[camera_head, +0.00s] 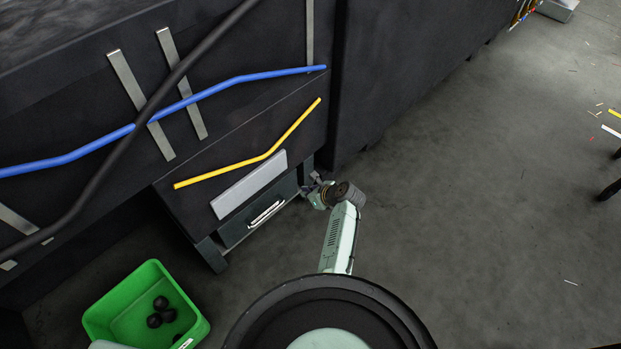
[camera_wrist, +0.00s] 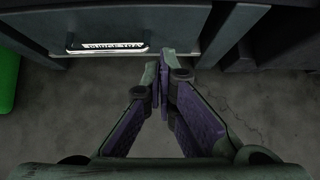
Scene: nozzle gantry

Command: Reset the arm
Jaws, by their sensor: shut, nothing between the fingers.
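My gripper (camera_head: 313,183) is at the end of my arm, close to the right end of a dark drawer front (camera_head: 236,231) in the head view. In the wrist view my gripper (camera_wrist: 163,85) has its purple-lined fingers together with nothing between them. The fingertips overlap the lower edge of the drawer front (camera_wrist: 190,30) in the picture. I cannot tell whether they touch it.
A green bin (camera_head: 108,310) with several black lumps stands on the floor at lower left. Its edge (camera_wrist: 8,70) shows in the wrist view. The dark gantry cabinet (camera_head: 420,70) rises behind my arm. Open concrete floor (camera_head: 470,210) lies to the right.

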